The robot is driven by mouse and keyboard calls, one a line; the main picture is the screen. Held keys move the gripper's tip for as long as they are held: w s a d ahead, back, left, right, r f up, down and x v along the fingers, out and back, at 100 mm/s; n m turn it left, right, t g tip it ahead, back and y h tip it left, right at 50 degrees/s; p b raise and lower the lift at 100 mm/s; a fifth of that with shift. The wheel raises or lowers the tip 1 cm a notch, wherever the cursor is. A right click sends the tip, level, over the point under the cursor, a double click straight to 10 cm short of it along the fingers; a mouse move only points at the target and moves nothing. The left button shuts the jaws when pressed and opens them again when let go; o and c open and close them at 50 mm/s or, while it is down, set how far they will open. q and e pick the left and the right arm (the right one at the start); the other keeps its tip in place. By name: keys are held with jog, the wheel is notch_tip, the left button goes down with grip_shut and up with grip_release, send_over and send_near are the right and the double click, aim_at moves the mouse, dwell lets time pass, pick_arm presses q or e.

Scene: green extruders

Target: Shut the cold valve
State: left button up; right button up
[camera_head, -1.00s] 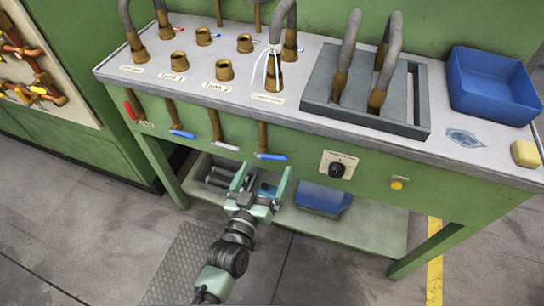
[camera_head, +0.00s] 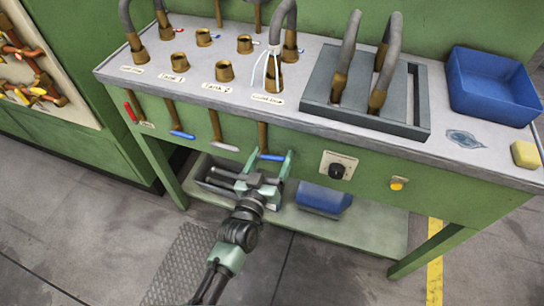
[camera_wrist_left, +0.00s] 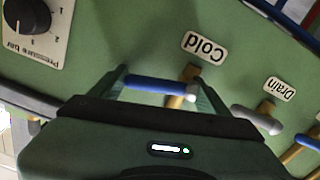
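The cold valve's blue lever handle (camera_head: 271,157) hangs on a brass stem (camera_head: 262,136) at the front of the green bench. In the left wrist view the same blue handle (camera_wrist_left: 160,86) lies below the upside-down "Cold" label (camera_wrist_left: 205,47). My left gripper (camera_head: 270,158) is at this handle, with one finger near each end of it. In the left wrist view my left gripper (camera_wrist_left: 160,92) has its fingers apart, with the handle lengthwise between them. Whether a finger touches the handle is not clear. My right gripper is not in view.
The grey drain handle (camera_head: 225,147) is just left of the cold valve, with another blue handle (camera_head: 182,134) and a red one (camera_head: 130,111) further left. A pressure knob (camera_head: 337,171) is on the right. Below, a shelf (camera_head: 370,228) holds a blue bin (camera_head: 324,199).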

pick_arm(q)
jog(key=shift+c, duration=1.2)
jog(key=shift+f+m+p, duration=0.15)
jog(key=shift+m+p, duration=0.2)
jog(key=shift+m, duration=0.35)
jog(key=shift+f+m, duration=0.35)
jog(key=shift+m, duration=0.55)
jog(key=o, duration=2.1)
jog(key=v, duration=0.7)
jog(key=shift+s, duration=0.4)
